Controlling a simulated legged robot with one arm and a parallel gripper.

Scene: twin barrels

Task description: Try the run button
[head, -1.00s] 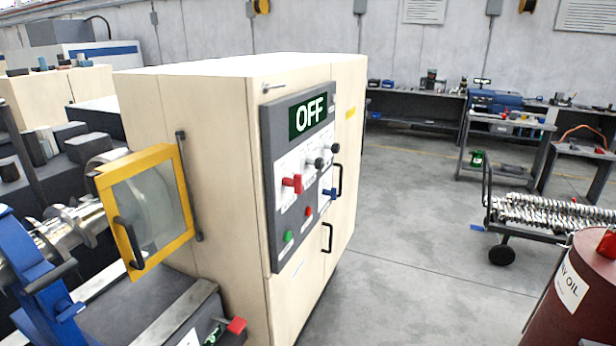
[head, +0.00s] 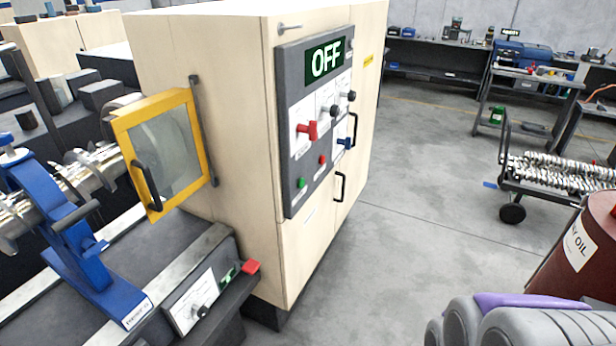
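A grey control panel (head: 313,130) is on the side of the beige machine cabinet (head: 235,150). Its display (head: 326,58) reads OFF. A green button (head: 302,183) sits low on the panel, with a red button (head: 322,160) up and to its right; their labels are too small to read. A red switch handle (head: 307,130) and black knobs (head: 350,96) are above them. A grey, ridged part of mine with a purple strip, seemingly my gripper (head: 525,322), shows at the bottom right. It is well apart from the panel, and its fingertips cannot be made out.
A yellow-framed guard door (head: 165,150) stands left of the panel. A lower bench has a small control box (head: 205,300) with a red knob. A red oil barrel (head: 570,250) and a cart of metal parts (head: 560,180) are at right. Floor between is clear.

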